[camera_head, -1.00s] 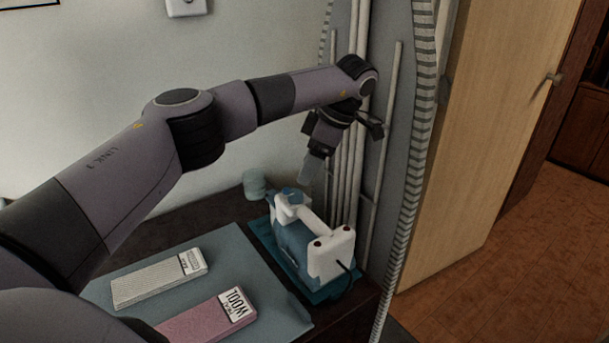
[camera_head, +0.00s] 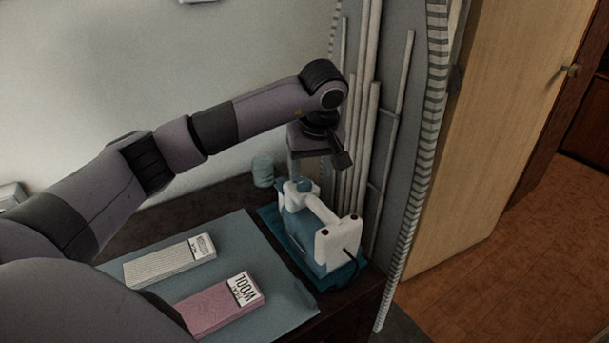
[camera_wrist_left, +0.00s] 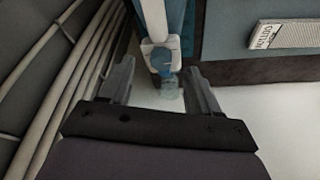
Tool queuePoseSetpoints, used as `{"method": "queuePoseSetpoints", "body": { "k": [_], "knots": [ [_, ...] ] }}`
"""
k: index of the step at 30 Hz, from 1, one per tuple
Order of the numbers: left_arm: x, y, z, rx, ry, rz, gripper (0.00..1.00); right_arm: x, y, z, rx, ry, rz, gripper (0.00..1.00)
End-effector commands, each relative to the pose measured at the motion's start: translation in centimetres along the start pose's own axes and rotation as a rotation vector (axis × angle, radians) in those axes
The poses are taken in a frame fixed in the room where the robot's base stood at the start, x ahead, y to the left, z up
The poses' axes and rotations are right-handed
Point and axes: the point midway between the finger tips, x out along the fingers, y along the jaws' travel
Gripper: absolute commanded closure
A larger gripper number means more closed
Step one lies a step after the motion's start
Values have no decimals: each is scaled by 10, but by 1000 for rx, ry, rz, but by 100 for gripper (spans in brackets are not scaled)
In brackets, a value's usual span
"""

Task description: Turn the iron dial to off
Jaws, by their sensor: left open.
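The iron (camera_head: 327,245) is white and teal and stands on a teal base at the back right of the dark surface. A round blue dial (camera_head: 304,185) sits on top of its near-wall end; in the left wrist view the dial (camera_wrist_left: 162,59) shows between the fingertips. My left gripper (camera_head: 296,172) is just above that end of the iron, pointing down. In the left wrist view its fingers (camera_wrist_left: 158,68) are apart, with nothing held. Whether a finger touches the dial, I cannot tell. The dial's setting is too small to read. My right gripper is out of view.
A pale teal cup (camera_head: 263,171) stands behind the iron by the wall. Grey pipes (camera_head: 367,150) rise close to the right of my gripper. A white box (camera_head: 170,261) and a pink wool box (camera_head: 221,306) lie on a blue-grey mat (camera_head: 237,237).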

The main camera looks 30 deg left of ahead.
Motion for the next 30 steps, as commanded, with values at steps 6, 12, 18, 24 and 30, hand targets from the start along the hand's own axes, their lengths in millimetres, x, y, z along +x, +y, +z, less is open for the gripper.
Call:
{"method": "queuePoseSetpoints", "body": {
  "k": [6,12,18,24,30],
  "knots": [
    [-14,-13,-5,182,79,76,38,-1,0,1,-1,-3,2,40],
    [0,-13,-7,204,87,82,38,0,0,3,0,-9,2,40],
    [31,-10,-9,203,86,81,38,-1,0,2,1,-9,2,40],
    [51,-8,-11,203,87,82,38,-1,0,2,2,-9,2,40],
    [55,-7,-11,203,89,84,38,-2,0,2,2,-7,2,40]
  ]
}}
